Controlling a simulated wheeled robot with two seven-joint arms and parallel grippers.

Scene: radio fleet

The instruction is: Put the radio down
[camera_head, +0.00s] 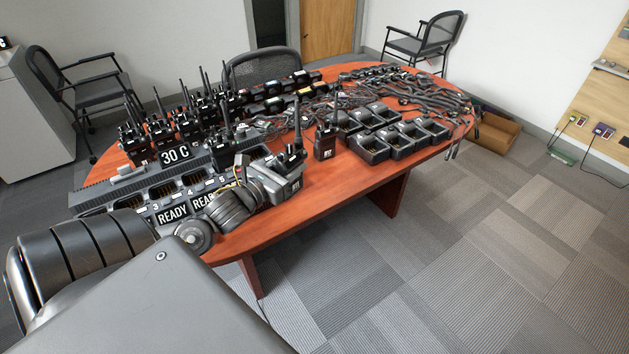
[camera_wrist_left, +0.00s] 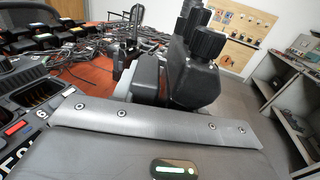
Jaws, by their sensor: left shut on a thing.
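My left gripper (camera_head: 281,178) is over the wooden table (camera_head: 325,187) near its front edge, to the right of the charger. It is shut on a black radio (camera_head: 291,157) whose antenna points up. The gripper hides much of that radio's body, and I cannot tell whether its base touches the table. In the left wrist view the gripper (camera_wrist_left: 165,72) blocks the middle, with a radio antenna showing just past it. My right gripper does not show.
A charger rack (camera_head: 130,205) with empty bays lies left of the gripper. Another radio (camera_head: 325,143) stands close to the right, followed by several empty charger cups (camera_head: 374,150). More radios stand at the back left; cables cover the far end. Bare wood shows along the front edge.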

